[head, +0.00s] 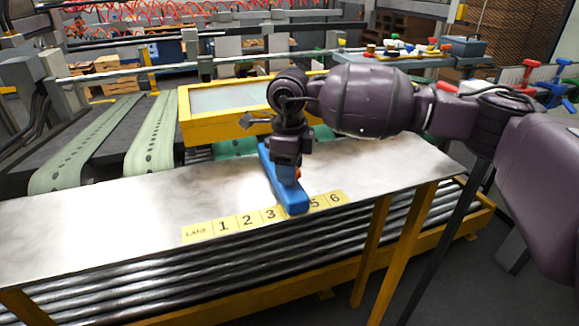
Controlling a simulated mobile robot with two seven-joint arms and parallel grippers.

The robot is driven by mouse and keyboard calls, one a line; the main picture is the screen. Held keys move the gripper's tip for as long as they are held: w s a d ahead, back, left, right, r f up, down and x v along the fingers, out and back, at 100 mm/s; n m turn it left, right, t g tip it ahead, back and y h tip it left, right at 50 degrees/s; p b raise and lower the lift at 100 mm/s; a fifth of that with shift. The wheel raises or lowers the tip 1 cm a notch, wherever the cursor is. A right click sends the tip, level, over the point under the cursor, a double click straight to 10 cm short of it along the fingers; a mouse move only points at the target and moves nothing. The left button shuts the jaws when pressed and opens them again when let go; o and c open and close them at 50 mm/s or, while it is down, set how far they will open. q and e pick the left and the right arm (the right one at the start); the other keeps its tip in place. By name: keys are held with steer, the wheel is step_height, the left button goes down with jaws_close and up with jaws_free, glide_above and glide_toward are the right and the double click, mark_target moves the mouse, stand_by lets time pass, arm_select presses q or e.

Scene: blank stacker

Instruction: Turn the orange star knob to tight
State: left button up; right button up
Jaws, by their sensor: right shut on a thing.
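A small part of the orange star knob (298,174) shows at the near end of the blue bar (291,200). My right gripper (288,172) points down over the knob and is shut on it, hiding most of it. The blue bar lies on the metal table, running from the back toward the front edge. Its near end sits on the lane strip, between the 3 and the 5. How far the knob is turned cannot be seen. My left gripper is not in view.
The metal table (110,205) is bare to the left of the bar. A yellow strip marked LANE (222,226) runs along its front edge. A yellow-framed panel (215,132) and green belts (80,155) are behind. Metal rollers (150,285) lie below the front edge.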

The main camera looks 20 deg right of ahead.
steer(key=shift+m, duration=0.8)
steer(key=o, duration=0.9)
